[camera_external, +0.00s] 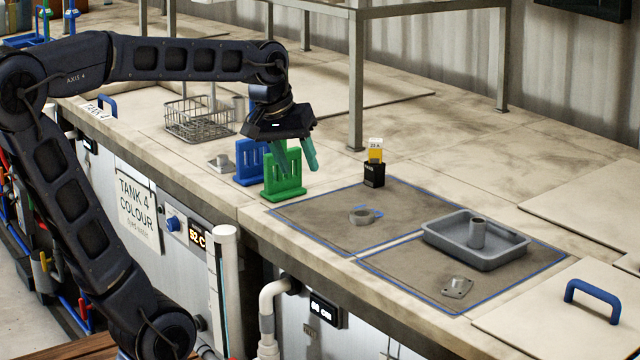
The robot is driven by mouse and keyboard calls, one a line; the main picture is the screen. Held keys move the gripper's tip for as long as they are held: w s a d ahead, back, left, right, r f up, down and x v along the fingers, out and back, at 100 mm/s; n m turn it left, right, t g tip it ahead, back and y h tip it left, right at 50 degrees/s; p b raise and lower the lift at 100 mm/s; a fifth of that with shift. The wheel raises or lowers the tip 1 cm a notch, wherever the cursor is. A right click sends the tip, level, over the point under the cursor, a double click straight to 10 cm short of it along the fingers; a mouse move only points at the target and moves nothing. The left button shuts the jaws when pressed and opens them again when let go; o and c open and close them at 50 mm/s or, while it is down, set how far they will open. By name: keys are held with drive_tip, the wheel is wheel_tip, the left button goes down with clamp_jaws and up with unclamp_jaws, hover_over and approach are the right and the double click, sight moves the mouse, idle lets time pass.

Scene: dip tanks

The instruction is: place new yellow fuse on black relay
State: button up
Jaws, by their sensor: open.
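The black relay (374,174) stands upright on the worktop at the back edge of the blue-outlined mat area. A yellow fuse (375,155) with a white top marked with small print sits upright on top of the relay. My gripper (296,165) hangs to the left of the relay, above and around the green rack. Its two teal fingers are apart and nothing shows between them. Whether the fingers touch the green rack cannot be told.
A green rack (285,190) and a blue rack (248,176) stand under my gripper. A wire basket (197,128) is behind left. A metal frame leg (355,100) rises behind.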

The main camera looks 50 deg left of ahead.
drive_tip(key=s+d+f+m, duration=0.2)
drive_tip(key=s+f+m, duration=0.4)
drive_tip(key=s, duration=0.4)
drive_tip(key=shift+s+d+f+t+y, duration=0.2)
drive_tip(key=shift+s+f+t+y, duration=0.1)
drive_tip(key=shift+s+f, duration=0.05)
idle(0.6)
